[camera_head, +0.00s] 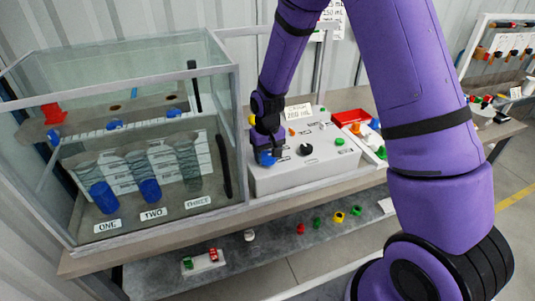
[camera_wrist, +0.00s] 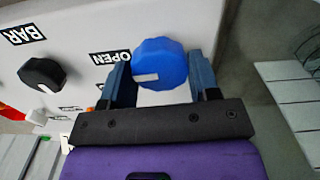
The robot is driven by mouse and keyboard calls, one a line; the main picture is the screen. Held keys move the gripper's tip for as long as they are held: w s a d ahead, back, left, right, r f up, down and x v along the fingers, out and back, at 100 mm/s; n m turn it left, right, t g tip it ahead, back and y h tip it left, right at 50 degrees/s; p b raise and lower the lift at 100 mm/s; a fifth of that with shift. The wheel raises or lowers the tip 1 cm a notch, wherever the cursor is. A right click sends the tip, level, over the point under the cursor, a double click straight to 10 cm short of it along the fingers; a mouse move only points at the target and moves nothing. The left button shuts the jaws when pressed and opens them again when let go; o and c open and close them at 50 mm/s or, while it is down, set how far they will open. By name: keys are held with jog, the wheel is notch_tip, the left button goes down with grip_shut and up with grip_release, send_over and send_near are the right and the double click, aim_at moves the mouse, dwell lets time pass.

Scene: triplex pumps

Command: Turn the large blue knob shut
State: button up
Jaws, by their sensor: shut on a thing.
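The large blue knob (camera_wrist: 162,58) sits on the face of a light grey control box, between the two fingers of my gripper (camera_wrist: 158,66) in the wrist view. The fingers are shut on it, one on each side. A white pointer mark shows on the knob's lower left, and an "OPEN" label (camera_wrist: 110,57) lies just left of it, partly behind a finger. In the head view, my gripper (camera_head: 267,150) reaches down to the left front of the control box (camera_head: 310,178), and the blue knob (camera_head: 266,159) shows at its tip, partly hidden.
A black knob (camera_wrist: 42,74) with a white mark sits beside the blue one, near a "BAR" label (camera_wrist: 24,34). A glass-walled tank (camera_head: 225,110) stands close to the left of my gripper. A red tray (camera_head: 352,117) lies right of the box. Small coloured parts lie on the lower shelf (camera_head: 280,243).

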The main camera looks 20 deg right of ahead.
jog(key=n, duration=1.3)
jog(key=shift+n, duration=2.1)
jog(key=o, duration=0.9)
